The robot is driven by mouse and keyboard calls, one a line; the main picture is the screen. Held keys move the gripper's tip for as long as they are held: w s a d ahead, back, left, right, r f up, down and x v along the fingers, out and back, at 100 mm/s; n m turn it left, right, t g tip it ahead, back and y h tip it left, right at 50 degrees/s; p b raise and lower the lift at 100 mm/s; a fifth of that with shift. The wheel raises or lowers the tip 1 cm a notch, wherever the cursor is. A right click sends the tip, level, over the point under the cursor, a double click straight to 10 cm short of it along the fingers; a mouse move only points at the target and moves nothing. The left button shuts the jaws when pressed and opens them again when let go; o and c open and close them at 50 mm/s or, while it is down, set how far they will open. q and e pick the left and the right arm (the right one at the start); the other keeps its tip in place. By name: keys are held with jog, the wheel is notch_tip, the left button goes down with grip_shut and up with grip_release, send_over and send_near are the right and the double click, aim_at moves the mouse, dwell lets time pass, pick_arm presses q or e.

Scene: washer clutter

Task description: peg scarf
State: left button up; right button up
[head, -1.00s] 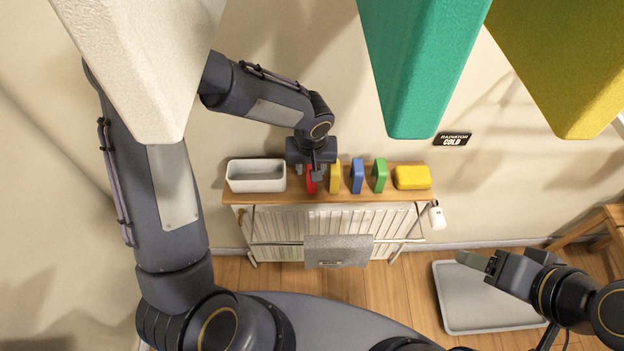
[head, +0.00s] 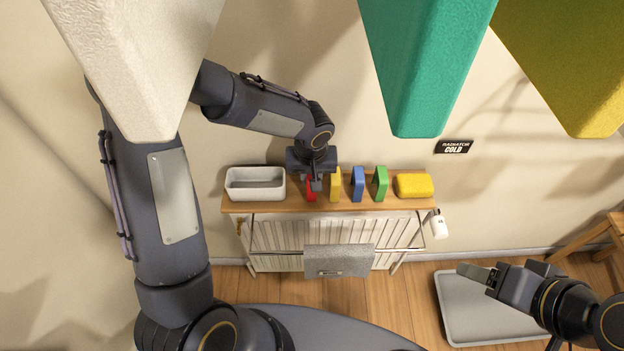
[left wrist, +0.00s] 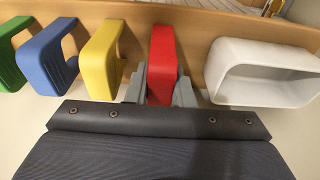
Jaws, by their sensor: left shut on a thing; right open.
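A red peg (head: 311,194) stands on the wooden shelf above the radiator, between a white bin and the yellow peg. My left gripper (head: 316,183) is over it, and in the left wrist view the fingers close on both sides of the red peg (left wrist: 162,62). A yellow peg (head: 335,183), a blue peg (head: 357,183) and a green peg (head: 380,183) stand in a row to its right. A grey scarf (head: 338,261) hangs over the radiator's front rail. My right gripper (head: 478,275) is open and empty at the lower right, above a grey tray (head: 455,320).
The white bin (head: 255,197) is at the shelf's left end; a yellow sponge-like block (head: 414,186) is at its right end. White, teal (head: 420,70) and mustard hanging shapes fill the top of the head view. A sign (head: 454,147) reads "RADIATOR COLD".

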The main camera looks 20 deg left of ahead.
pick_arm(q)
notch_tip(320, 180, up, 6)
jog(key=p, duration=0.3)
jog(key=shift+r, duration=0.25)
jog(key=shift+f, duration=0.1)
dwell(0.3)
